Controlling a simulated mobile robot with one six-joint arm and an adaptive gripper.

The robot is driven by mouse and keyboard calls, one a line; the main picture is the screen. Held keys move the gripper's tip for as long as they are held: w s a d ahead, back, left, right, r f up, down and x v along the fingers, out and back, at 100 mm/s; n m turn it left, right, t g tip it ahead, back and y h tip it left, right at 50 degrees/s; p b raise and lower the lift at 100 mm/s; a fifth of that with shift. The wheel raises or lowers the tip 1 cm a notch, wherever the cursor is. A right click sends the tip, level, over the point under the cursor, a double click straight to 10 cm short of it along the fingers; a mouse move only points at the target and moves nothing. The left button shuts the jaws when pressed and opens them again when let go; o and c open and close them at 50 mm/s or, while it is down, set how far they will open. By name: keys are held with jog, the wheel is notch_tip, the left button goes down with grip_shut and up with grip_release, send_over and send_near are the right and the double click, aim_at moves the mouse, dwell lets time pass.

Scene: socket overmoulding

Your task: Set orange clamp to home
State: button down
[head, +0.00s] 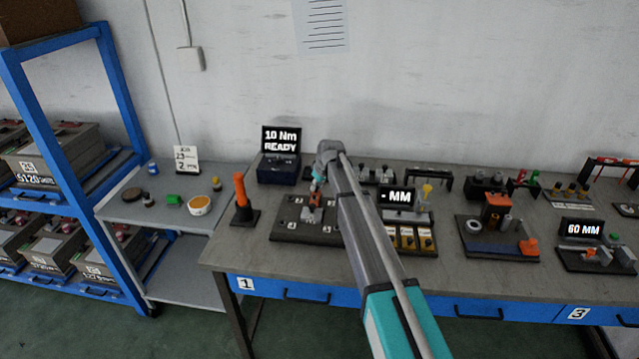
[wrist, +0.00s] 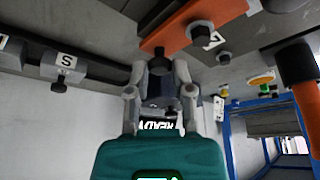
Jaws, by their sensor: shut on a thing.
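The orange clamp (wrist: 180,25) shows as a flat orange piece at the top of the wrist view, with a grey post and dark knob beside it. In the head view a small orange-red part (head: 312,199) stands on the dark numbered plate (head: 283,231). My gripper (wrist: 168,57) is shut at the clamp's near edge in the wrist view. In the head view my gripper (head: 318,182) points down over the plate, partly behind my arm. The exact contact between fingers and clamp is hard to see.
A screen reading "10 Nm READY" (head: 282,140) stands behind the plate. An orange-handled tool (head: 241,192) stands upright in a holder to the left. A "MM" display (head: 398,196) and a block with yellow pieces (head: 408,238) are close on the right.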

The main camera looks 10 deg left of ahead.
jog(key=shift+s, duration=0.5)
jog(key=shift+c, duration=2.4)
grip_release()
